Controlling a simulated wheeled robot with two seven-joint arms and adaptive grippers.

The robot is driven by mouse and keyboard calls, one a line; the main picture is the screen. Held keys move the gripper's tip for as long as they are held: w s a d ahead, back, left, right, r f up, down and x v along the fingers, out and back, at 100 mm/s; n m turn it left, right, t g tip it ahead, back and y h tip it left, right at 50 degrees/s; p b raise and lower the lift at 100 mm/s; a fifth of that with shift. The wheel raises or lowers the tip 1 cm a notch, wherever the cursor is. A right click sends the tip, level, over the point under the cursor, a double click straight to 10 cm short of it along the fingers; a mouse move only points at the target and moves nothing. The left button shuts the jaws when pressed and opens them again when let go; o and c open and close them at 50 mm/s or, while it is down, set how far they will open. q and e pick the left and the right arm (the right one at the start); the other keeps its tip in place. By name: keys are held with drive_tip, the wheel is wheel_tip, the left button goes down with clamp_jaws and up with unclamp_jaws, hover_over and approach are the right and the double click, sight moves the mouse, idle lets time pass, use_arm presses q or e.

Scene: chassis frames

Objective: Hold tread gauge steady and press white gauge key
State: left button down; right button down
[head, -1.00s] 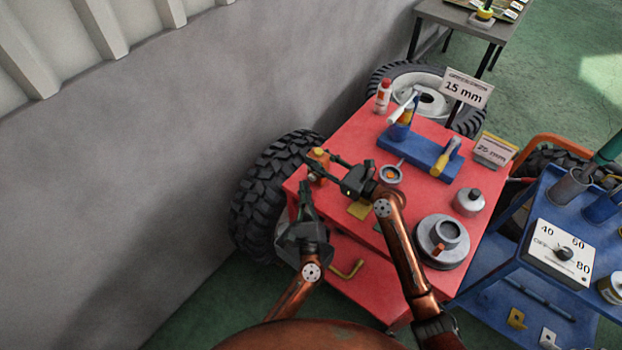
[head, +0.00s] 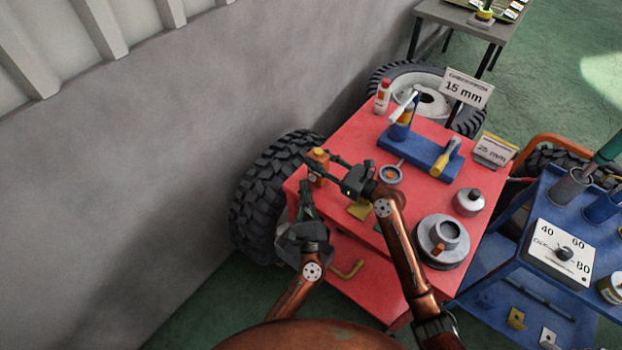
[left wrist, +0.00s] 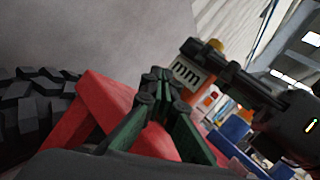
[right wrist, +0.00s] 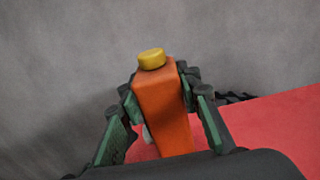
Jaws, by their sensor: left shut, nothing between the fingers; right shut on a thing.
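The tread gauge is an orange block with a yellow cap on top, at the far left corner of the red cart in the head view (head: 318,168). In the right wrist view the gauge (right wrist: 162,110) stands between the fingers. My right gripper (head: 312,165) is shut on it from both sides. In the left wrist view, a pale panel reading "mm" (left wrist: 187,73) shows by the gauge. My left gripper (head: 304,188) is shut and empty, just below the gauge; its fingertips (left wrist: 160,76) appear close to the panel. I cannot clearly make out the white key.
A large tyre (head: 265,195) stands at the cart's left. A blue cart (head: 520,240) stands at right.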

use_arm(q)
drive_tip(key=shift+w+d, duration=0.2)
drive_tip(key=shift+w+d, duration=0.25)
drive_tip(key=shift+w, duration=0.15)
idle(0.8)
drive_tip(key=shift+s, duration=0.1)
drive_tip(key=shift+s+a, duration=0.5)
drive_tip(key=shift+s, duration=0.15)
drive_tip(key=shift+s+a, duration=0.75)
drive_tip(key=shift+s, duration=0.3)
drive_tip(key=shift+s+a, duration=0.75)
drive_tip(key=shift+s, duration=0.25)
use_arm(e)
drive_tip(key=c, duration=1.3)
unclamp_jaws()
